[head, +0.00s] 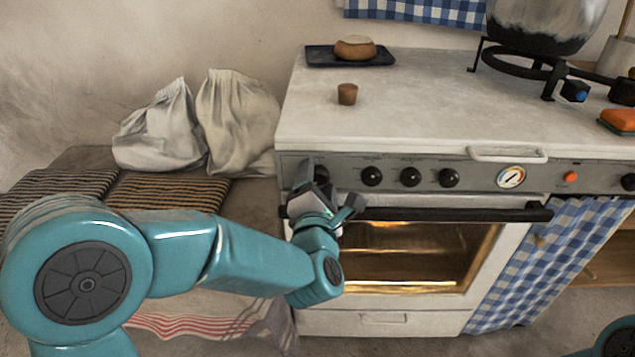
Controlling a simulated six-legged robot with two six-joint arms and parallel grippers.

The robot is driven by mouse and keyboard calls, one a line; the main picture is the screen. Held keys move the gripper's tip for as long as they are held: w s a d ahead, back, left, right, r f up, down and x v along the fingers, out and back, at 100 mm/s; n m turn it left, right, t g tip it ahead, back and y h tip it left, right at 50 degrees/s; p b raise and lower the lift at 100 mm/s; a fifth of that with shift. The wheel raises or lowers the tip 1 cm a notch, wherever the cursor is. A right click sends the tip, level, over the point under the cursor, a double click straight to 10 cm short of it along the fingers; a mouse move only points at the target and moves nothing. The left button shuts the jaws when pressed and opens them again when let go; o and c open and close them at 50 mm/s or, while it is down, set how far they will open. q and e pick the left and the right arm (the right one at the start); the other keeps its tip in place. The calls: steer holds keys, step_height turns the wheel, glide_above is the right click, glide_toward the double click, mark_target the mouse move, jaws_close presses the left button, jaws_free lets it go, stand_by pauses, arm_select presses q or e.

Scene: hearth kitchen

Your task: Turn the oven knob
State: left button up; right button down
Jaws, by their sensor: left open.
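The white oven (400,318) has a grey control panel with a row of black knobs. The leftmost knob (321,174) is partly hidden behind my left gripper (329,188). The second knob (372,176), third knob (410,177) and fourth knob (448,178) stand clear to its right. My left gripper is open, in front of the panel's left end, with its fingers close to the leftmost knob. I cannot tell whether they touch it. Another black knob (628,182) sits at the far right. My right gripper is out of view.
A black door handle (450,214) runs below the panel, above the lit oven window. A temperature dial (511,177) and an orange button (570,177) are right of the knobs. A cork (347,94) and a dark tray (320,57) rest on top. Sacks (238,122) stand left.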

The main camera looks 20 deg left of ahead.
arm_select(q)
steer(key=c, duration=1.1)
steer(key=shift+o, duration=0.2)
